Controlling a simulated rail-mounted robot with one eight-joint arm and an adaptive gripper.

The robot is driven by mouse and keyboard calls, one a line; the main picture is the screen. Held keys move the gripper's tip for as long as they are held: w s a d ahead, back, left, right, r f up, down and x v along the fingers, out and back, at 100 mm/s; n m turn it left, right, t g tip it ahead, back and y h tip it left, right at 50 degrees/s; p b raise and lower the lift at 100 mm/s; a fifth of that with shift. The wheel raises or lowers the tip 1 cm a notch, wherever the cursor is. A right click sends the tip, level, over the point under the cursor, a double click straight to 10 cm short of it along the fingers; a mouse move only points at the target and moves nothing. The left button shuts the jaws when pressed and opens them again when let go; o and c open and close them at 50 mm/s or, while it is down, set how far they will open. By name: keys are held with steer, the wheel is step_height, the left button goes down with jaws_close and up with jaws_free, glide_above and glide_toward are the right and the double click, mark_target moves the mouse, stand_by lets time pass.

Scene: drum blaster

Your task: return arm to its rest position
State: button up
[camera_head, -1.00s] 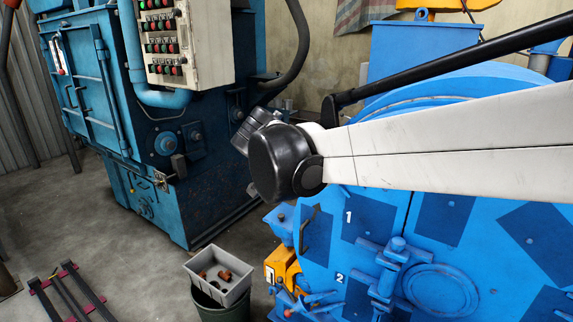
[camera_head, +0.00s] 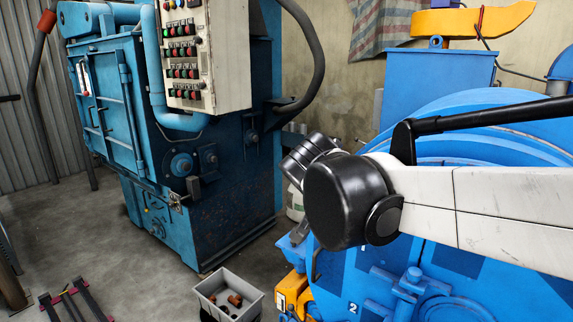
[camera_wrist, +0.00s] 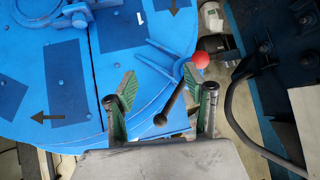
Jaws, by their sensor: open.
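My gripper (camera_wrist: 160,97) shows in the wrist view with its two green-lined fingers spread apart and nothing between them. Below and beyond the fingers is the blue round drum door (camera_wrist: 60,85) with dark patches and arrows. A lever with a red ball knob (camera_wrist: 201,60) lies beyond the right finger. A dark rod with a rounded end shows behind the gap between the fingers; I cannot tell how far off it is. In the head view my white arm reaches in from the right across the blue drum machine (camera_head: 470,275). The gripper's fingers do not show there.
A teal machine (camera_head: 215,180) with a control panel (camera_head: 190,60) of red and green buttons stands at the left. A grey bin (camera_head: 228,292) with several brown pieces sits on the floor. Open floor (camera_head: 95,235) lies at the lower left. A yellow part (camera_head: 470,20) is at the upper right.

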steer(key=s+d+f+n+y, duration=0.2)
steer(key=s+d+f+n, duration=0.1)
steer(key=s, duration=0.7)
steer(key=s+d+f+n+g+y, duration=0.1)
steer(key=s+d+f+n, duration=0.2)
steer(key=s+d+f, duration=0.2)
steer(key=s+f, duration=0.3)
steer(key=s, duration=0.3)
steer(key=shift+s+d+g+y, duration=0.15)
steer(key=shift+d+g+y, duration=0.15)
steer(key=shift+d+y, duration=0.1)
